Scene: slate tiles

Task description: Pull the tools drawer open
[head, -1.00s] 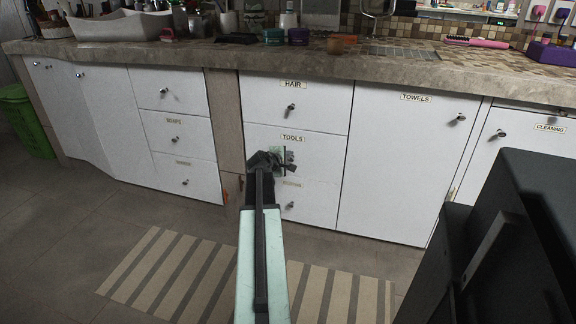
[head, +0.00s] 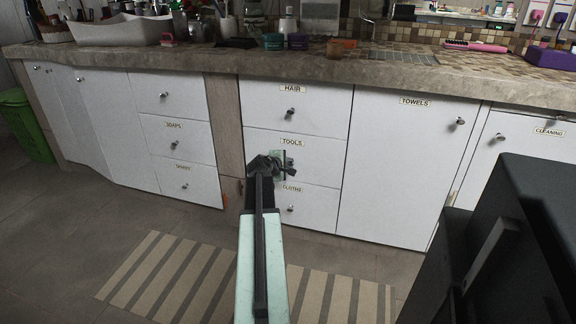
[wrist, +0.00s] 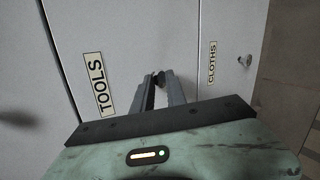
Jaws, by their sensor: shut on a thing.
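The tools drawer (head: 325,151) is a white drawer front with a TOOLS label, in the middle of a stack between HAIR and CLOTHS. It looks flush with its neighbours in the head view. The wrist view shows its front (wrist: 125,60) and its label (wrist: 98,85) close up. My gripper (head: 284,164) is at the drawer front, below the label. In the wrist view my gripper (wrist: 158,82) has its fingers closed on the drawer's small dark knob (wrist: 158,75), which they mostly hide.
The hair drawer (head: 325,105) is above and the cloths drawer (head: 320,208) below, each with a knob. The towels door (head: 400,170) is to the right. A striped rug (head: 330,297) lies on the floor in front. A dark block (head: 510,240) fills the lower right.

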